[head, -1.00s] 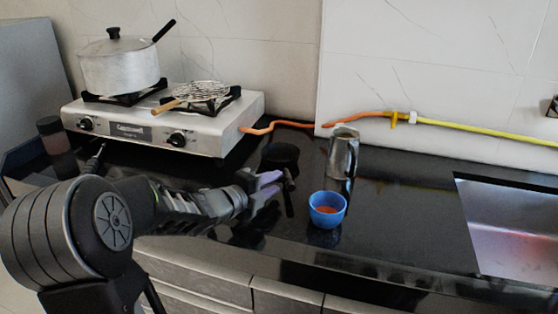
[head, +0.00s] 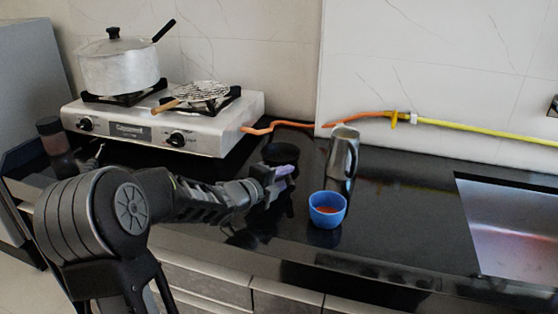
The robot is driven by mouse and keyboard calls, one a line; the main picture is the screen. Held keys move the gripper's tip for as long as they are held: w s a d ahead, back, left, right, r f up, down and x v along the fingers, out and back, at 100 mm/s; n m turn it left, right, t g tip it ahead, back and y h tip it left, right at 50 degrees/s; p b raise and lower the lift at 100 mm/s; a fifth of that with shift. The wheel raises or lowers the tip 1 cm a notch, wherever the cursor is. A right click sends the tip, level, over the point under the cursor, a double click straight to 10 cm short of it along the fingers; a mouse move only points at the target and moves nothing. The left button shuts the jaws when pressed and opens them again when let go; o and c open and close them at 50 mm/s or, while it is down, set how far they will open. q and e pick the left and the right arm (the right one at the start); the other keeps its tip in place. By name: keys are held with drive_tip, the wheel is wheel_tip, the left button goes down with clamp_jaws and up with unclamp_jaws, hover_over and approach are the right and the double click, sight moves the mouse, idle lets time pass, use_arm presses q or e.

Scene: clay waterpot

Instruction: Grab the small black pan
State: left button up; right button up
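The small black pan (head: 281,153) sits on the dark counter to the right of the stove, its round body just beyond my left gripper. My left gripper (head: 284,178), with pale purple finger pads, is at the near side of the pan, where its handle points toward me. The gripper covers most of the handle. Black pan on black counter makes the contact hard to see, so I cannot tell whether the fingers are closed on the handle. My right gripper is not in view.
A metal jug (head: 342,153) stands just right of the pan. A blue bowl (head: 327,210) with reddish contents is nearer me. The stove (head: 165,125) holds a lidded pot (head: 118,68) and a wire rack (head: 202,91). A sink (head: 510,235) is at right.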

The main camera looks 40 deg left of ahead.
use_arm(q)
drive_tip(key=shift+c, duration=0.2)
clamp_jaws()
drive_tip(key=shift+r, duration=0.15)
idle(1.0)
